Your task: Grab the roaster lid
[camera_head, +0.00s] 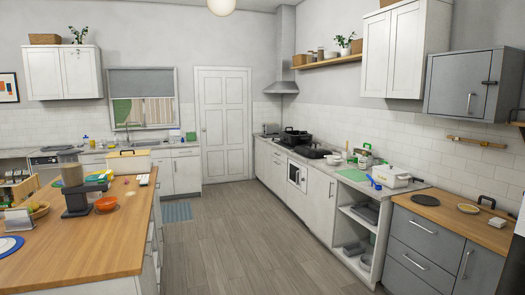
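I cannot tell for certain which thing is the roaster lid. A black pot or roaster (294,137) stands on the stove along the right wall, far from me; its lid is too small to make out. A white lidded pot-like vessel (389,177) stands nearer on the right counter. A dark upright handle shape (487,201) stands on the wooden counter at the right; what it belongs to is unclear. My gripper is not in view.
A wooden-topped island (92,243) fills the left, with a dark appliance (75,192) and an orange bowl (106,203). The wood floor (240,240) between it and the right counter is clear. Open shelves (357,237) sit under the right counter.

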